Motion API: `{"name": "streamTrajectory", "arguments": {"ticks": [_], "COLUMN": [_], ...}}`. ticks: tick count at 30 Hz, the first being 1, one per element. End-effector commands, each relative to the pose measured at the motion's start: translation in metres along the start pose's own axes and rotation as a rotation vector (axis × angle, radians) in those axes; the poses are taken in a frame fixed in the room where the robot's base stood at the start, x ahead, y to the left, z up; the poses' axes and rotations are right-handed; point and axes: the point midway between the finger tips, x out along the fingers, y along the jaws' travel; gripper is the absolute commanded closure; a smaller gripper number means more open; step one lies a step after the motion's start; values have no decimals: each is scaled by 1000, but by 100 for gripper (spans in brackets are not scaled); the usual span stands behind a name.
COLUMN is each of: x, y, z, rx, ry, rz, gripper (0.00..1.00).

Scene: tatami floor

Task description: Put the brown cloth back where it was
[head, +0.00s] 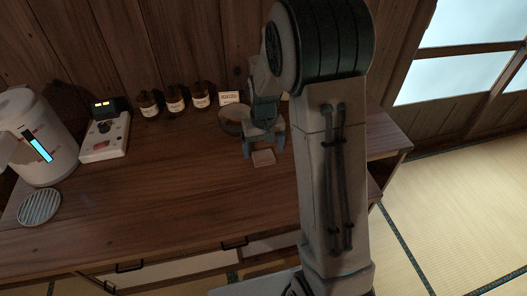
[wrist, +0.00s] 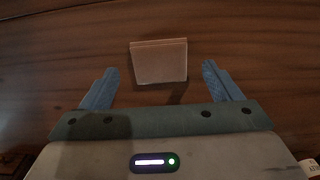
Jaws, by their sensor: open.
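The brown cloth (head: 263,158) is a small, folded, light-brown square lying on the wooden desk top. In the wrist view the cloth (wrist: 159,62) sits ahead of my gripper, centred between the lines of its two fingers. My gripper (wrist: 160,85) is open and empty, with its blue fingers spread wider than the cloth. In the head view my gripper (head: 264,152) is just behind the cloth, low over the desk. I cannot tell its exact height. My arm hides part of the desk's right side.
A round container (head: 230,122) stands close behind my gripper, beside a small label card (head: 229,98). Several brown bottles (head: 174,101) line the back. The desk's front middle (head: 180,200) is clear.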

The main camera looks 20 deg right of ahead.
Motion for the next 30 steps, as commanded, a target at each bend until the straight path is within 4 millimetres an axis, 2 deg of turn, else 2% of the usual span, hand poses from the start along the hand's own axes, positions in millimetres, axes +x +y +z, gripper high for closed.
{"name": "streamTrajectory", "arguments": {"ticks": [3,9,12,19,23,30], "x": [-29,-70,-85,-104,-120,-148], "y": [0,0,0,0,0,0], "z": [-1,-1,0,6,31,109], "rx": [0,0,0,1,4,12], "ry": [7,5,4,9,40,131], "rz": [0,1,0,-1,-7,-12], "gripper": [16,16,16,16,16,16]}}
